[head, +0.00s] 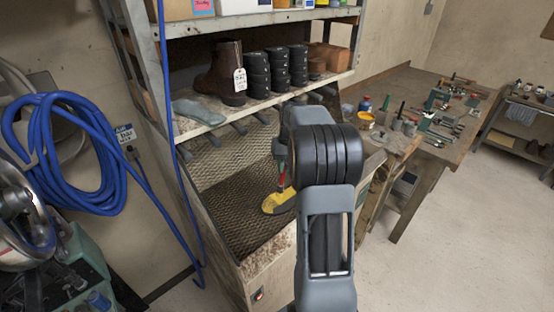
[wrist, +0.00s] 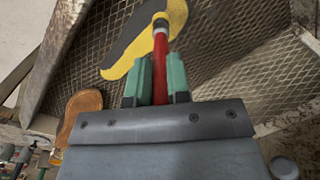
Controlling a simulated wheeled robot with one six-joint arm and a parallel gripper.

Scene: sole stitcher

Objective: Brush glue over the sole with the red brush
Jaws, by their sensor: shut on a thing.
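The sole (head: 279,200) lies on the mesh rack in the head view. It is partly yellow and partly dark, as the wrist view (wrist: 146,38) shows more clearly. The red brush (wrist: 160,68) is between the green fingers of my gripper (wrist: 157,82), which is shut on its handle. The brush's tip is over the sole in the wrist view; I cannot tell whether it touches. In the head view the red brush (head: 282,180) shows just above the sole, and my own arm hides much of the gripper.
The mesh rack (head: 232,215) sits under a shelf (head: 230,115) holding a brown boot (head: 222,75) and stacked black pieces (head: 278,70). A workbench (head: 405,90) with bottles and tools stands at the right. A blue hose (head: 85,150) hangs at the left.

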